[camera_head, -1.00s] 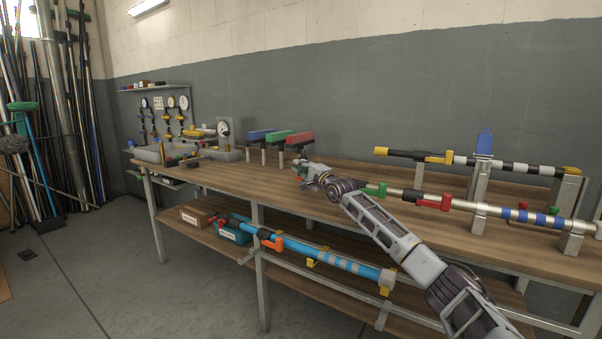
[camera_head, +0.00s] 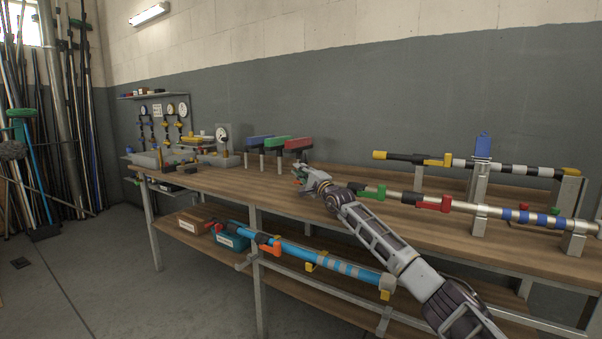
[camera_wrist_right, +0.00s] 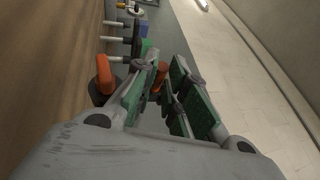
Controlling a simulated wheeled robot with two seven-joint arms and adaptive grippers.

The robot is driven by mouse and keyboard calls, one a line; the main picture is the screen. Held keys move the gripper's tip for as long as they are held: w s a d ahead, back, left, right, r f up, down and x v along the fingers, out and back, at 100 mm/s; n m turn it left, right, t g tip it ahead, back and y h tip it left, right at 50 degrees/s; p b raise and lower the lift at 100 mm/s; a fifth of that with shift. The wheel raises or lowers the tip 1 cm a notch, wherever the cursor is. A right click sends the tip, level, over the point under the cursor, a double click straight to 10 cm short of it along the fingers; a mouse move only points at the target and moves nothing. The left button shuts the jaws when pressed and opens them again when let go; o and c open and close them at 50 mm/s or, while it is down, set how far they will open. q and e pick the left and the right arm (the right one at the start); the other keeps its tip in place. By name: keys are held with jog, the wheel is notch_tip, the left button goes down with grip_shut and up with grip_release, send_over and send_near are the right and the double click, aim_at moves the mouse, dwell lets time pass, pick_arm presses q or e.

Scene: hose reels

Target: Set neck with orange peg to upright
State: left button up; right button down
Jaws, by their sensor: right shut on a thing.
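My right gripper (camera_head: 302,178) reaches over the bench, just in front of the blue, green and red T-shaped pieces. In the right wrist view its green-padded fingers (camera_wrist_right: 156,90) are shut on an orange peg (camera_wrist_right: 160,77), seen at their tips. A second orange, lever-like piece (camera_wrist_right: 104,74) with a dark round base is left of the fingers, close to the bench. The neck carrying the peg is mostly hidden by the gripper, and I cannot tell its tilt. In the head view the gripper covers this spot. My left gripper is not in view.
T-shaped pieces (camera_head: 276,143) stand on posts behind the gripper. A silver pole (camera_head: 400,195) with green and red clamps lies to the right on stands (camera_head: 480,200). Grey trays (camera_head: 215,158) stand far left.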

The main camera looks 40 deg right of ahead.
jog(key=c, duration=1.5)
grip_release()
jog(key=shift+o, duration=0.2)
jog(key=shift+s+f, duration=0.15)
jog(key=shift+s, duration=0.1)
jog(key=shift+v, duration=5.7)
jog(key=shift+s, duration=0.1)
